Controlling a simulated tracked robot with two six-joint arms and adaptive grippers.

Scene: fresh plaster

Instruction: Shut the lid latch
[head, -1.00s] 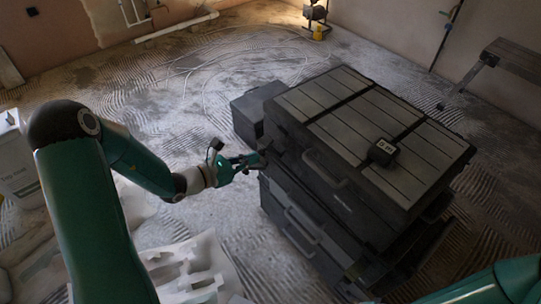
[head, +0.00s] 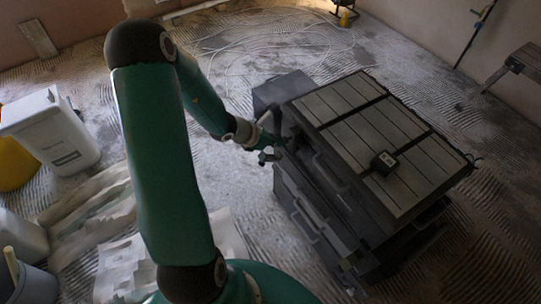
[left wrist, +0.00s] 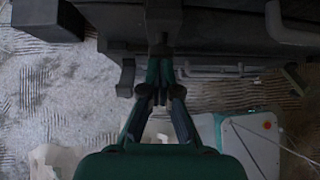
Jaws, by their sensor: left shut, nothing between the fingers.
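The dark stacked toolbox (head: 325,185) has a slatted lid (head: 375,140) that lies flat on top. My left gripper (head: 284,143) is at the box's left front edge, just below the lid. In the left wrist view its fingers (left wrist: 160,52) are together and empty, with the tips at the box's dark front edge. A dark block-like piece (left wrist: 163,18), perhaps the latch, is right ahead of the fingertips. Whether they touch it I cannot tell. A smaller dark tab (left wrist: 127,76) hangs to the left of the fingers. My right gripper is not in view.
A grey case (head: 277,92) stands behind the box's left end. A white bin (head: 55,130) and crumpled sheets (head: 95,215) lie at left. A trestle (head: 515,62) is at far right. Rough floor behind is mostly clear, with cable.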

